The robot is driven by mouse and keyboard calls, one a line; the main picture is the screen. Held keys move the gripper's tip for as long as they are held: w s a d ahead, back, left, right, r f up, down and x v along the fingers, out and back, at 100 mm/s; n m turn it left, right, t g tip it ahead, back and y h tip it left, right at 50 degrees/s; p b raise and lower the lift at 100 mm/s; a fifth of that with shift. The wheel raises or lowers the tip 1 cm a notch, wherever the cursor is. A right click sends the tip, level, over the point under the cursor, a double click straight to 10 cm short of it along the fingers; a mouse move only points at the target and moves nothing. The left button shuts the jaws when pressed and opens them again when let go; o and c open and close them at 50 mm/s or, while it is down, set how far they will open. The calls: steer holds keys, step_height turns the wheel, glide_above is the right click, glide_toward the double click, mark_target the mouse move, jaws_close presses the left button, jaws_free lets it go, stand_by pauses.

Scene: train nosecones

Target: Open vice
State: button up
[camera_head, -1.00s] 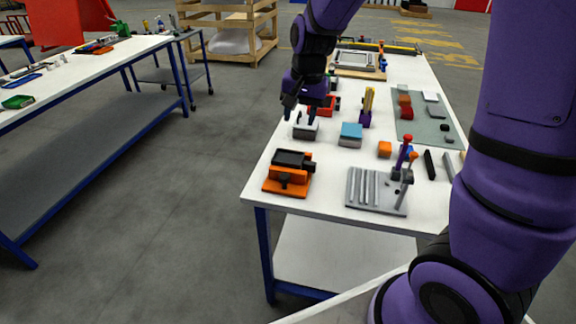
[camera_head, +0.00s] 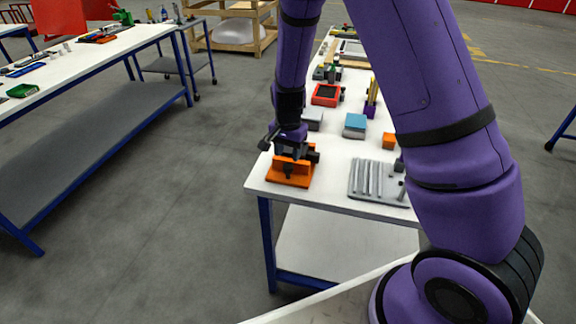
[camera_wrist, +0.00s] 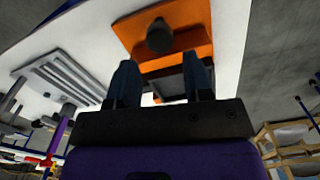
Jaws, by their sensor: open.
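The orange vice (camera_head: 287,181) with dark jaws stands at the near left corner of the white table (camera_head: 333,195). My gripper (camera_head: 288,148) is right above and behind it, pointing down, and hides part of its top. In the wrist view the vice (camera_wrist: 192,40) fills the upper middle, with its dark round knob (camera_wrist: 159,36) facing out. My gripper (camera_wrist: 160,80) shows two dark fingers spread apart with nothing between them but the view of the vice behind. I cannot tell whether a finger touches the vice.
A grey grooved fixture plate (camera_head: 372,185) lies right of the vice. A blue-topped block (camera_head: 355,122), an orange block (camera_head: 389,140) and a red vice (camera_head: 326,94) stand farther back. My arm hides the table's right side.

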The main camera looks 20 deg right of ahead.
mark_target(288, 166)
steer(key=shift+f, duration=2.8)
steer(key=c, duration=0.6)
steer(key=shift+n, duration=2)
steer(key=shift+c, duration=0.2)
